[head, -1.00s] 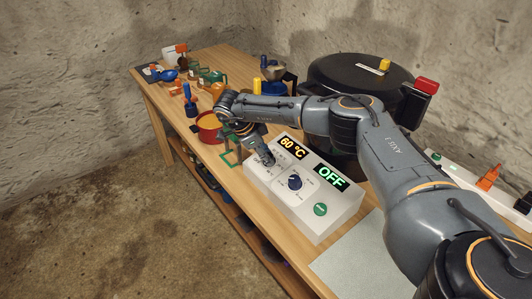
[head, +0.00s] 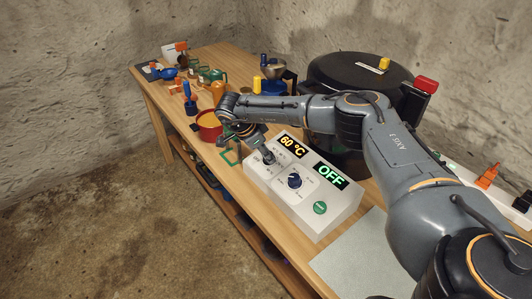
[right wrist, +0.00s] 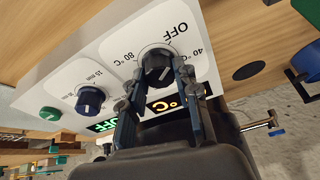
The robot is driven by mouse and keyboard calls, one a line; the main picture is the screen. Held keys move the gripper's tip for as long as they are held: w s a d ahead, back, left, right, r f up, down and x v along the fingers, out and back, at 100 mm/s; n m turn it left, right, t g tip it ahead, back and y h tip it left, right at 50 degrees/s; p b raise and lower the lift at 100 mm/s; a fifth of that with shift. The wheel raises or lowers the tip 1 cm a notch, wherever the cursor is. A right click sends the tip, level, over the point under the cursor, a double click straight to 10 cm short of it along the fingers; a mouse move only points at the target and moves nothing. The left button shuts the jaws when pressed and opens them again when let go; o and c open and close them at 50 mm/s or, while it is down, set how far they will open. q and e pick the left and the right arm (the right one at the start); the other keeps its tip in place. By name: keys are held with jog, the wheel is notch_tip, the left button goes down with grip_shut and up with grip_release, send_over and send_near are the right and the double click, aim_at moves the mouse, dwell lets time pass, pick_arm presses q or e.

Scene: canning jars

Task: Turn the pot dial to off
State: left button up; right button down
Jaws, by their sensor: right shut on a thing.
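The white control box (head: 315,221) stands on the bench in front of the big black pot (head: 325,72). Its temperature dial (right wrist: 158,66) is a dark knob with OFF, 40 °C and 80 °C printed around it. My right gripper (head: 268,158) is shut on this dial, with a finger on each side of it in the right wrist view (right wrist: 160,72). The gripper hides most of the dial in the head view, and I cannot tell exactly where the dial points. The temperature display (head: 291,146) reads 60 °C. My left gripper is not in view.
A second dark-blue dial (head: 295,180), a timer display (head: 331,176) reading OFF and a green button (head: 320,207) are on the same box. A red pot (head: 209,127) and a green rack stand close left of my right gripper. A grey mat (head: 350,258) lies clear in front.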

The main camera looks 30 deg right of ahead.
jog(key=c, duration=1)
grip_release()
jog(key=v, duration=1.2)
